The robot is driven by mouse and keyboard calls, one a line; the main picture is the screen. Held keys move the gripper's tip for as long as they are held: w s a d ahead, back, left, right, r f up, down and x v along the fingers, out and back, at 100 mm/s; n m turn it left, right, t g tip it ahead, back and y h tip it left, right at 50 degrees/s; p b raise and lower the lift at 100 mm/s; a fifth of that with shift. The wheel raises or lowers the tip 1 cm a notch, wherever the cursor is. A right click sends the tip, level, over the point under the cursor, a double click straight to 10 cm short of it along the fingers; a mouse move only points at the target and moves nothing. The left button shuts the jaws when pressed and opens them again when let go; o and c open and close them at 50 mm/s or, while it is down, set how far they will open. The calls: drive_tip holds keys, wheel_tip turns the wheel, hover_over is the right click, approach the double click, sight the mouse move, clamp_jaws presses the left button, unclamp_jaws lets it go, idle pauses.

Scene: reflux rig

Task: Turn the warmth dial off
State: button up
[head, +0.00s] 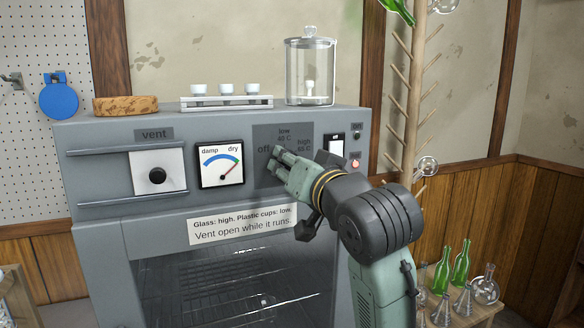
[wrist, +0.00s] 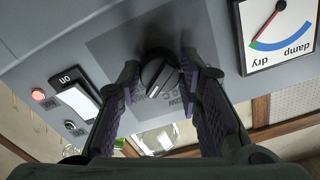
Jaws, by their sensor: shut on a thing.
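The warmth dial (wrist: 158,72) is a round black knob on a dark panel, seen between my fingers in the wrist view. It has a light pointer mark, but I cannot tell which setting it marks. My gripper (wrist: 160,66) is shut on the dial, with a finger on each side. In the head view my gripper (head: 284,164) reaches the dark dial panel (head: 272,135) and hides the dial. The labels "off", "low" and "high" show around it.
A damp/dry gauge (head: 221,164) sits left of the panel, its needle toward dry. A white switch (head: 336,147) and a lit red lamp (head: 355,163) sit right. A glass jar (head: 310,72), small white cups and a cork ring (head: 125,105) stand on top. A peg rack (head: 413,90) stands right.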

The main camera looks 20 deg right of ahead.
drive_tip(key=n+b, duration=0.7)
drive_tip(key=n, duration=1.5)
drive_tip(key=shift+d, duration=0.15)
drive_tip(key=shift+n, duration=0.4)
drive_tip(key=o, duration=1.2)
drive_tip(key=shift+c, duration=0.2)
